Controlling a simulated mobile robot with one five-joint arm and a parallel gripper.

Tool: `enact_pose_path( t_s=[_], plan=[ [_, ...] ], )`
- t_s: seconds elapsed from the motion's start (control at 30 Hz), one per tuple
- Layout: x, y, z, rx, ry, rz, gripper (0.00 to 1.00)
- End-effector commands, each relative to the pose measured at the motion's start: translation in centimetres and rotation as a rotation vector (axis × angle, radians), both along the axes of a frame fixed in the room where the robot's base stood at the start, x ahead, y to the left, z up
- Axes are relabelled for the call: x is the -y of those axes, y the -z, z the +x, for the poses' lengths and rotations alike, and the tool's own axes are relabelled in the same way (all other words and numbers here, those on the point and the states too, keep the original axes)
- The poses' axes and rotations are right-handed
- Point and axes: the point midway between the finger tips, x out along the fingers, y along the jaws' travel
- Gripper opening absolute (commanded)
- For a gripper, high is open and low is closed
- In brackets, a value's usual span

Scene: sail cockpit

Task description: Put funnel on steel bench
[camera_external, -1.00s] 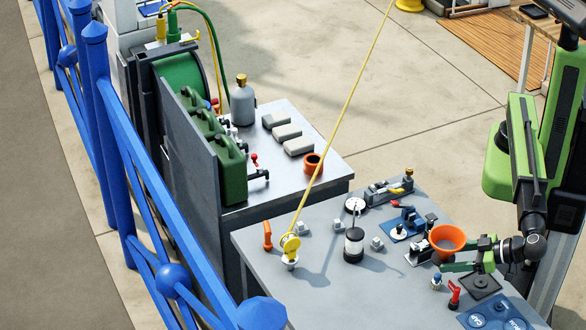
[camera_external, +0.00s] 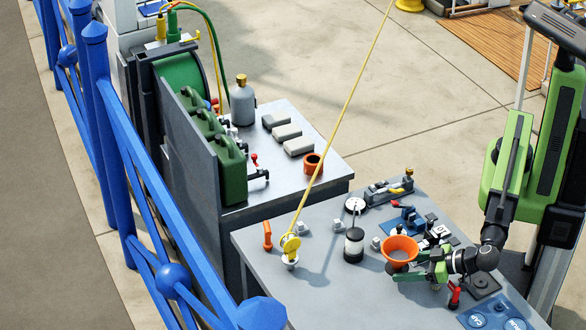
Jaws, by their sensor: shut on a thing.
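The orange funnel (camera_external: 400,246) is held wide mouth up over the near grey bench. My gripper (camera_external: 408,267), with green fingers, is shut on the funnel's lower part, which the fingers partly hide. I cannot tell how high the funnel is above the surface. A metal-topped bench (camera_external: 335,180) stands farther back to the left. The near grey bench (camera_external: 330,300) lies under my gripper. The pictures do not make clear which of the two is the steel bench.
The far bench carries green canisters (camera_external: 232,170), a grey bottle (camera_external: 243,100), grey blocks (camera_external: 298,146) and an orange ring-shaped cup (camera_external: 313,164). A taut yellow line rises from a pulley (camera_external: 290,246).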

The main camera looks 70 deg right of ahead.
Motion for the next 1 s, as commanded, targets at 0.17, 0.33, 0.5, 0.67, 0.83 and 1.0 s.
enact_pose_path(
  t_s=[0.17, 0.33, 0.5, 0.67, 0.83, 1.0],
  plan=[
    [0.01, 2.02, 1.86, 0.0, 0.0, -0.001, 0.1],
    [-0.01, 1.71, 1.79, 0.0, 0.0, -0.001, 0.1],
    [-0.01, 2.1, 1.77, 0.0, 0.0, -0.001, 0.62],
    [-0.01, 2.03, 1.77, 0.0, 0.0, -0.001, 0.81],
    [-0.01, 2.03, 1.76, 0.0, 0.0, -0.001, 0.81],
    [-0.01, 1.43, 1.76, 0.0, 0.0, -0.001, 0.81]
  ],
)
